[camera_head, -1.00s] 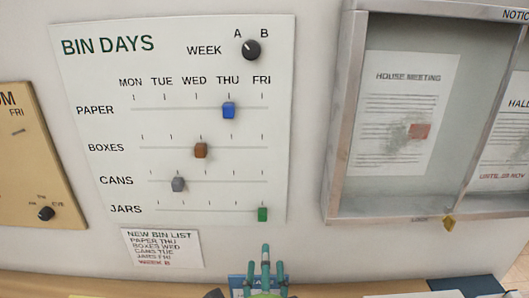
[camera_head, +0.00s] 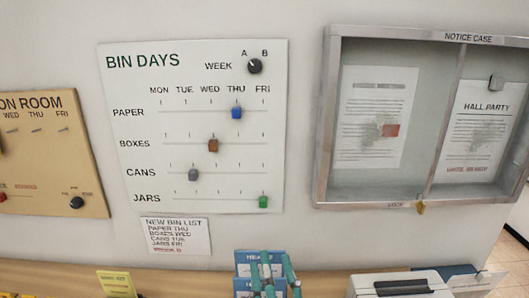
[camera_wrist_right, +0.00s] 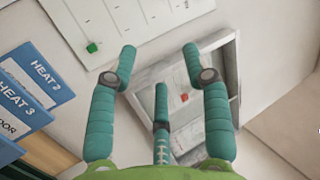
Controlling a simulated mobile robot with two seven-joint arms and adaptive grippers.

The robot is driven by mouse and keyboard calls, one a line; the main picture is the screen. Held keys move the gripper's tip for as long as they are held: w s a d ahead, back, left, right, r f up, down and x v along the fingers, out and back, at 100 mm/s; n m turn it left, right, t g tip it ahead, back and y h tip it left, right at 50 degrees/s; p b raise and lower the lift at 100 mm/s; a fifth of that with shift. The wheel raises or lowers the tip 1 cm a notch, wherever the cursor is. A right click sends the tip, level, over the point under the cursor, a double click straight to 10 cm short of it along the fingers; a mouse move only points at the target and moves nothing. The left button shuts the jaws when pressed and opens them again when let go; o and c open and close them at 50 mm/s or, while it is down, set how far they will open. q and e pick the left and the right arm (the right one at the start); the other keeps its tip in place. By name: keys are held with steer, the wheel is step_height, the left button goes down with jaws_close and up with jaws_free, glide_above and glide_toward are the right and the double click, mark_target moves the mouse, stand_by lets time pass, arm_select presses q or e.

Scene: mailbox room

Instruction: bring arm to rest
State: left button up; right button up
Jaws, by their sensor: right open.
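My right gripper (camera_head: 272,276) shows at the bottom middle of the head view, in front of the blue cards. Its teal fingers are spread and empty, as the right wrist view (camera_wrist_right: 160,75) also shows. It is below and apart from the BIN DAYS board (camera_head: 140,130) on the wall. The board has a blue slider (camera_head: 236,113) under THU, a brown slider (camera_head: 213,146) under WED, a grey slider (camera_head: 194,174) under TUE and a green slider (camera_head: 263,202) under FRI. A black knob (camera_head: 255,66) sits below A and B. My left gripper is not in view.
A metal notice case (camera_head: 322,150) hangs at the right. A tan board (camera_head: 85,160) hangs at the left. A NEW BIN LIST note (camera_head: 175,236) is below the board. Blue HEAT cards (camera_head: 245,258), a yellow card (camera_head: 115,282) and a white box (camera_head: 390,280) are on the ledge below.

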steer(key=s+a+f+n+g+y, duration=0.35)
steer(key=s+n+g+y, duration=0.2)
steer(key=n+y, duration=0.5)
step_height(320, 180, down, 14)
steer(key=s+d+f+n+g+h, duration=0.1)
steer(key=s+d+n+g+h, duration=0.2)
steer(key=n+g+h, duration=0.3)
steer(key=s+d+f+m+g+h, duration=0.1)
steer(key=s+d+f+g+h, duration=0.35)
steer(key=d+f, duration=0.4)
steer(key=s+d+f+m+g+h, duration=0.1)
steer(key=s+d+f+g+h, duration=0.35)
steer(key=d, duration=0.65)
step_height(320, 180, down, 26)
steer(key=s+b, duration=0.3)
steer(key=b, duration=0.1)
arm_select(q)
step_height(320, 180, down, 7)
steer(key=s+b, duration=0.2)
steer(key=b, duration=0.1)
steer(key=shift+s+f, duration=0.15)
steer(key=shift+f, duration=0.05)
arm_select(e)
steer(key=s+d+f+g, duration=0.1)
steer(key=s+d+f, duration=0.1)
steer(key=s+f, duration=1.3)
step_height(320, 180, down, 3)
steer(key=shift+s+f, duration=0.15)
steer(key=shift+s, duration=0.25)
